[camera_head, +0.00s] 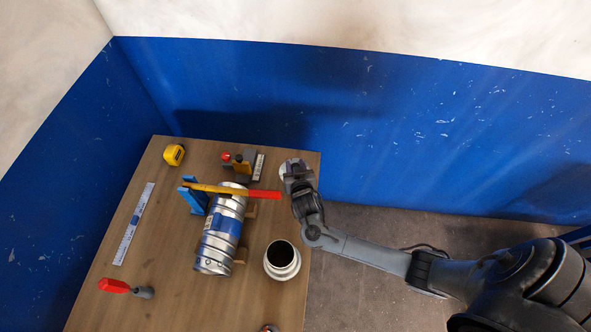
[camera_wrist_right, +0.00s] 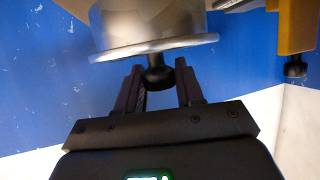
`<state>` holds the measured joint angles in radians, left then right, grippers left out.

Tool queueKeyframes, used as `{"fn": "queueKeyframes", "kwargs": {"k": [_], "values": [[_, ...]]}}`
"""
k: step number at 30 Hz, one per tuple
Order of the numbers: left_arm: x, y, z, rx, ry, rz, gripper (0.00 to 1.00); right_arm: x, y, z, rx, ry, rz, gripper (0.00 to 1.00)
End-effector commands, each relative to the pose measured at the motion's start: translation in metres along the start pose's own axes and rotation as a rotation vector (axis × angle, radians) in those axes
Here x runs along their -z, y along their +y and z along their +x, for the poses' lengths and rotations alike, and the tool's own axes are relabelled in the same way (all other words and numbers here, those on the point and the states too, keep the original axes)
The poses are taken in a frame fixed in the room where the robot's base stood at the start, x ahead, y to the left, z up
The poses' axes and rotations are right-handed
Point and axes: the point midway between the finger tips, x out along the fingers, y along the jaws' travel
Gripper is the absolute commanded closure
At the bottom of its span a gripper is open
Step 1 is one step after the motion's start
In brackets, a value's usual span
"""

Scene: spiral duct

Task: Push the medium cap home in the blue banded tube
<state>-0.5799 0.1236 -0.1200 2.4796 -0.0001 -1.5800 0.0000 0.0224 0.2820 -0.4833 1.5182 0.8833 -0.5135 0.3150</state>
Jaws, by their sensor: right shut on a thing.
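The blue banded tube (camera_head: 226,226), a silver ribbed duct, lies lengthwise on the table, with a blue band around its middle. My right gripper (camera_head: 297,178) is near the table's right edge, to the right of the tube's far end and apart from it. In the right wrist view my right gripper (camera_wrist_right: 159,76) is shut on the black knob of a round silver cap (camera_wrist_right: 150,47). The cap also shows partly behind the gripper in the head view (camera_head: 285,168). I cannot tell its size for certain. My left gripper is not in view.
A clamp with a yellow bar and red handle (camera_head: 264,195) crosses the tube's far end. A silver collar (camera_head: 282,261) stands right of the tube. A yellow tape measure (camera_head: 174,154), ruler (camera_head: 134,224), red-handled tool (camera_head: 114,285) and small blocks (camera_head: 242,164) lie around.

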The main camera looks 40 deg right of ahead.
Motion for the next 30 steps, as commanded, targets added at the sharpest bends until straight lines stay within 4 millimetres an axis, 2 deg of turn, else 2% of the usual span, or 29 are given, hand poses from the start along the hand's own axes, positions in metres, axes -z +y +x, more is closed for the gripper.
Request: {"fn": "queueKeyframes", "kwargs": {"k": [2,12,18,24,30], "values": [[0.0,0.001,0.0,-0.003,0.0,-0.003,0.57,0.017,0.0,-0.007,0.002,0.004,0.007,0.99],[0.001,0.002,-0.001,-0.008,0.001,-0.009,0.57,0.035,0.054,-0.059,0.0,0.001,0.001,0.99],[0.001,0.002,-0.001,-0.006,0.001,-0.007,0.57,0.044,0.077,-0.083,0.0,0.001,0.001,0.99],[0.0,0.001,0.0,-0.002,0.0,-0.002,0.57,0.05,0.09,-0.095,0.0,0.001,0.0,0.99],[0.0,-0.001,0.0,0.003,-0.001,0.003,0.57,0.052,0.093,-0.098,0.0,0.002,0.0,0.99]]}}
